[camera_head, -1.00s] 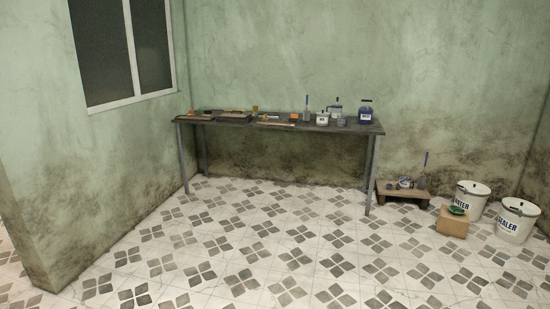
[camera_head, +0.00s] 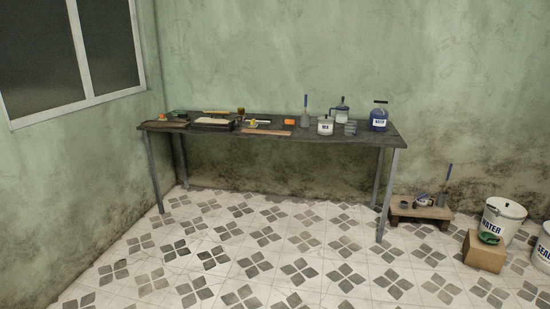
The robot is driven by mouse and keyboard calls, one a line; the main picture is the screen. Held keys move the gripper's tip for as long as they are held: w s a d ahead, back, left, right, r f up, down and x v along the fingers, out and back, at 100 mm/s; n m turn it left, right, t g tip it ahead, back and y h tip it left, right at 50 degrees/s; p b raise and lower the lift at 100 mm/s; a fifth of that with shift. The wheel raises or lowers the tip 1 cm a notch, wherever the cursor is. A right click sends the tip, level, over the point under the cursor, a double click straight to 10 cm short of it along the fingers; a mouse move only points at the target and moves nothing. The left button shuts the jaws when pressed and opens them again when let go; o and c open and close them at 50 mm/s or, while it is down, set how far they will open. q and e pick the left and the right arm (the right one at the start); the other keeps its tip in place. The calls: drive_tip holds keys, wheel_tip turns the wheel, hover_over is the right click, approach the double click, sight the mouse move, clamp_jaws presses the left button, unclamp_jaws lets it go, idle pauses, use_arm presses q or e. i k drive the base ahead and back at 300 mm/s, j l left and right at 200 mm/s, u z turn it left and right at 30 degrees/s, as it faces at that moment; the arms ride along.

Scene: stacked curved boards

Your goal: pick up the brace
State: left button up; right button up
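Neither of my grippers shows in the head view. A long dark table (camera_head: 350,138) stands against the green wall with small tools and containers on it. I cannot tell which item is the brace. A thin brown strip (camera_head: 266,133) lies near the table's front edge at the middle. Flat dark and pale pieces (camera_head: 212,123) lie on the left half. An orange block (camera_head: 289,122) sits right of the middle. White jars and a blue jug (camera_head: 379,118) stand on the right half.
A low wooden stand (camera_head: 420,213) with small items is on the floor right of the table. A cardboard box (camera_head: 484,252), a white WATER bucket (camera_head: 502,218) and a SEALER bucket (camera_head: 543,248) stand farther right. The tiled floor before the table is clear.

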sight(266, 132)
drive_tip(key=i, duration=2.1)
